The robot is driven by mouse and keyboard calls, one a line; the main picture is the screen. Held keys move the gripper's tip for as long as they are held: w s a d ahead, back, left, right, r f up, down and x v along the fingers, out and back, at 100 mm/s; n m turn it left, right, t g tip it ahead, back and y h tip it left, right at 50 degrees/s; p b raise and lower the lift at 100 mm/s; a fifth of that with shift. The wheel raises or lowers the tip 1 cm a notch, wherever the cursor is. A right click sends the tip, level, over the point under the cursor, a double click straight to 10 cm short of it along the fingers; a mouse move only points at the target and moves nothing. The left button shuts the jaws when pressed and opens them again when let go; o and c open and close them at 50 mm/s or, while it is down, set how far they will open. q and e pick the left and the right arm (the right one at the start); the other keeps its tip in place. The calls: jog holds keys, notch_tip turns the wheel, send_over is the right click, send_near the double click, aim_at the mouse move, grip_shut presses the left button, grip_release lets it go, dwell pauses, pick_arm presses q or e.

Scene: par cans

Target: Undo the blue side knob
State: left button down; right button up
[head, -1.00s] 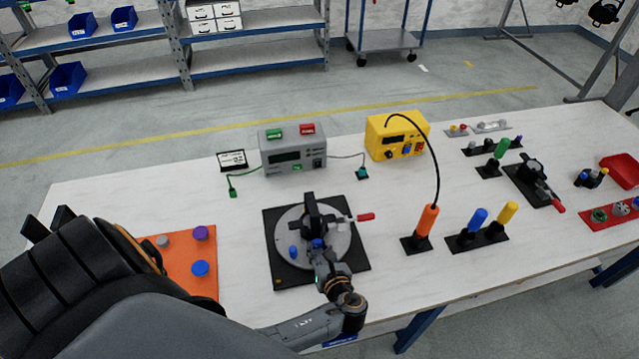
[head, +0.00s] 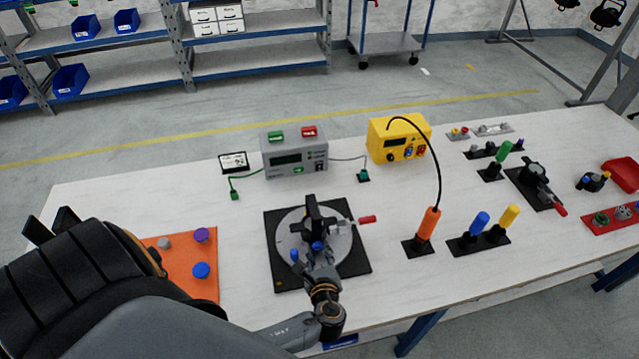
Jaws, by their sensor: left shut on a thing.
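A black clamp (head: 313,213) with a red-tipped lever (head: 367,220) stands on a round grey disc (head: 345,250) on a black square plate (head: 358,268). A blue knob (head: 318,246) shows low on the clamp's near side, at the tip of my left gripper (head: 318,257). The gripper reaches in from the near side and is shut on this knob; its fingers are small and partly merge with the dark clamp. A second blue knob (head: 295,255) stands on the disc just left of the gripper, apparently apart from it. My right gripper is not in view.
An orange board (head: 203,284) with knobs lies left, partly behind my arm. A grey meter box (head: 294,157) and a yellow box (head: 398,142) stand behind. An orange-handled tool (head: 428,224) and blue and yellow handles (head: 479,222) stand right. Table is clear between them.

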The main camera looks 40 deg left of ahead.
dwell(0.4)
pick_arm(q)
jog(key=c, duration=1)
grip_release()
jog(key=v, duration=1.2)
